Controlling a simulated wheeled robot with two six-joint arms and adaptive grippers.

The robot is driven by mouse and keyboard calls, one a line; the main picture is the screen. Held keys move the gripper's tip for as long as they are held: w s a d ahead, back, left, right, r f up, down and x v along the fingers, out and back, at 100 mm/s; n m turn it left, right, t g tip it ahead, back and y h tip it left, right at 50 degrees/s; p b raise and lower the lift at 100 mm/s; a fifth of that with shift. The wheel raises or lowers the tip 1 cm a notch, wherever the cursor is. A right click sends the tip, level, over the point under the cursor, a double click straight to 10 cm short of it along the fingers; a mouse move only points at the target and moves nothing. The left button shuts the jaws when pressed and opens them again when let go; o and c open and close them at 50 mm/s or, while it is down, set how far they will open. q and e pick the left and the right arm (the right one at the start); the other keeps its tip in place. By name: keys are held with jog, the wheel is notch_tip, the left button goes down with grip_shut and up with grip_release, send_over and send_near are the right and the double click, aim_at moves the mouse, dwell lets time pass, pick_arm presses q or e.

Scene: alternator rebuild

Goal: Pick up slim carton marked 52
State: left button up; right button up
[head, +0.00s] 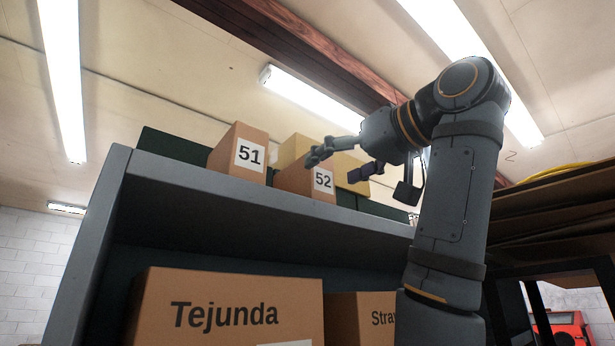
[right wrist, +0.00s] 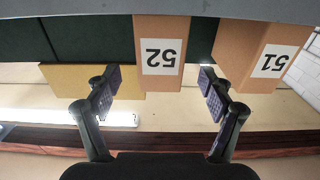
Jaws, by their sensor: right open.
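The slim brown carton marked 52 (head: 298,180) stands upright on the top shelf, its white label facing out. In the right wrist view, which is upside down, the same carton (right wrist: 160,24) shows between the lines of my two fingers. My right gripper (head: 338,165) is open and empty, its fingers spread wider than the carton. It is in front of the carton's upper right part, apparently apart from it. The gripper also shows in the right wrist view (right wrist: 157,82). My left gripper is not in view.
A similar carton marked 51 (head: 238,150) stands to the left, with a gap between. A yellow box (head: 294,148) and dark green boxes (head: 172,146) are behind. The grey shelf edge (head: 240,194) runs below. Large cartons, one marked Tejunda (head: 225,314), fill the lower shelf.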

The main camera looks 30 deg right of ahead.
aim_at(323, 178)
jog(key=w, duration=0.4)
jog(key=shift+w+a+f, duration=0.25)
jog(key=shift+a, duration=0.05)
jog(key=shift+w+f, duration=0.1)
jog(key=shift+w, duration=0.6)
jog(key=w+r+p, duration=0.1)
jog(key=p, duration=0.2)
jog(key=shift+w+r, duration=0.3)
jog(key=shift+w, duration=0.05)
jog(key=shift+w+a+f+p, duration=0.1)
jog(key=shift+w+f+p, duration=0.1)
jog(key=shift+w+p, duration=0.55)
jog(key=shift+w, duration=0.35)
jog(key=shift+s, duration=0.2)
jog(key=c, duration=0.9)
jog(key=shift+w, duration=0.1)
jog(key=c, duration=0.5)
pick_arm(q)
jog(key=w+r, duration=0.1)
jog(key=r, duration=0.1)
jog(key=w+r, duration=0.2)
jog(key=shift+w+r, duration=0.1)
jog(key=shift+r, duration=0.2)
pick_arm(e)
jog(key=shift+c, duration=0.5)
jog(key=shift+r, duration=0.1)
